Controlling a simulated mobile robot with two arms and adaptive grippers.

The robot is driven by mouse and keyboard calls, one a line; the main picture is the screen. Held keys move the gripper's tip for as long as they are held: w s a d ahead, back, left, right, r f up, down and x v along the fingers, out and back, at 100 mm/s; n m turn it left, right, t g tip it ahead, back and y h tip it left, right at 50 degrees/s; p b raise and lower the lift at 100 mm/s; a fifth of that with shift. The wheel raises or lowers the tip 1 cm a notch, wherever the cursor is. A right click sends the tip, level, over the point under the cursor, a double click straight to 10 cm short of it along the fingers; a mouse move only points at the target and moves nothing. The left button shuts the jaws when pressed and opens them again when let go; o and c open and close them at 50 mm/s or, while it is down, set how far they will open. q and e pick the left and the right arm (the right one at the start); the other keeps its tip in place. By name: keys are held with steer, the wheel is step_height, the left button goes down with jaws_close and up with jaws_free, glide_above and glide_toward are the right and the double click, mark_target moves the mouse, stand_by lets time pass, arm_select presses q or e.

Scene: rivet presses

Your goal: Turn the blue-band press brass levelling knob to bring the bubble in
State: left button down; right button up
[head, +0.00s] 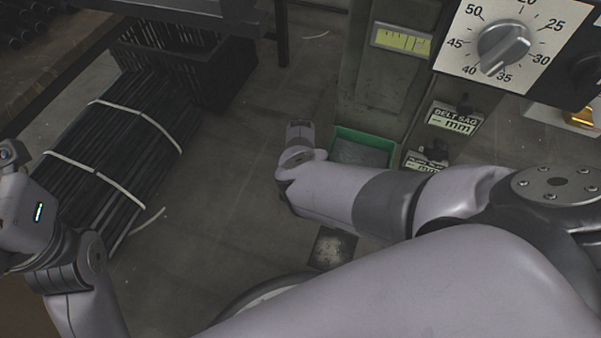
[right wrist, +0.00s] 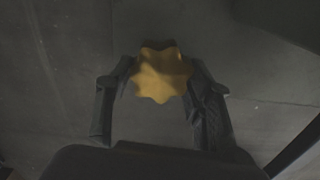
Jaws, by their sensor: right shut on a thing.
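In the right wrist view a brass lobed knob (right wrist: 161,74) sits between the two dark fingers of my right gripper (right wrist: 163,84). The fingers are shut on its sides. In the head view my right arm reaches across the middle, and its gripper and the held knob cannot be made out. A yellow-green level vial (head: 402,40) with dark marks is on the grey press column (head: 385,85). The bubble's place in it is too small to tell. No blue band shows. My left arm is at the left edge, with its gripper out of view.
A dial panel (head: 503,45) is at the upper right, with small "BELT SAG" gauges (head: 453,118) below. A green-rimmed tray (head: 363,134) is at the column's foot. Tied black rods (head: 115,145) and a black crate (head: 190,62) are on the floor at left.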

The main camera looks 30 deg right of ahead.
stand_by(0.4)
steer(key=o, duration=0.9)
steer(key=shift+o, duration=1.3)
